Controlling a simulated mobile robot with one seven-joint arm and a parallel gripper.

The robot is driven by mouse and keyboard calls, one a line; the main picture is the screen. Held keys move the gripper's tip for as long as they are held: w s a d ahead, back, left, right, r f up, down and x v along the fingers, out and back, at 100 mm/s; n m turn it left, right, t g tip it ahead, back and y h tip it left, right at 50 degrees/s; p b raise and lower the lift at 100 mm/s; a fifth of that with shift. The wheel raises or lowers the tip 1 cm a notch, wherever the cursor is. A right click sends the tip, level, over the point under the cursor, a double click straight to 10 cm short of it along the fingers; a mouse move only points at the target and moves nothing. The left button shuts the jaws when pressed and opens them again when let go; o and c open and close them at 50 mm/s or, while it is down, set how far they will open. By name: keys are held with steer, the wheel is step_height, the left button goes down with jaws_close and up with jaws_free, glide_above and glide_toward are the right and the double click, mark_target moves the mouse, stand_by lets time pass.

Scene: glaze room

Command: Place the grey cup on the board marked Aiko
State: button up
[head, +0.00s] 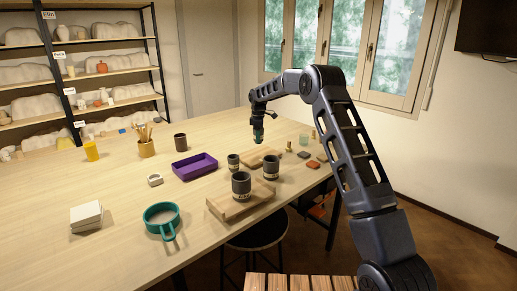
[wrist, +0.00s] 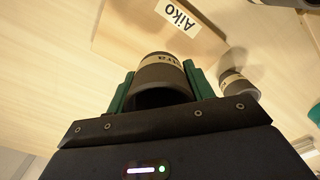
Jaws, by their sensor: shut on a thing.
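My gripper (wrist: 152,90) has green fingers shut on a grey cup (wrist: 160,72) with a cream band; part of a name ending in "ra" shows on the band. The wooden board marked Aiko (wrist: 150,35) lies beyond the cup in the wrist view, its label near one edge. Another grey banded cup (wrist: 237,85) is at the right. In the head view my gripper (head: 258,137) is over the far part of the table, above a wooden board (head: 258,156); the held cup is not clear there. Other grey cups stand nearer (head: 241,185), at right (head: 271,166) and left (head: 233,162).
A nearer wooden board (head: 235,205) bears one grey cup. A purple tray (head: 195,167), teal pan (head: 161,218), white tiles (head: 86,216), brush pot (head: 146,148) and brown cup (head: 180,142) stand left. Several small blocks lie at the right. The table's left front is mostly clear.

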steer(key=shift+f, duration=3.35)
steer(key=shift+f, duration=0.1)
steer(key=o, duration=1)
steer(key=shift+o, duration=0.2)
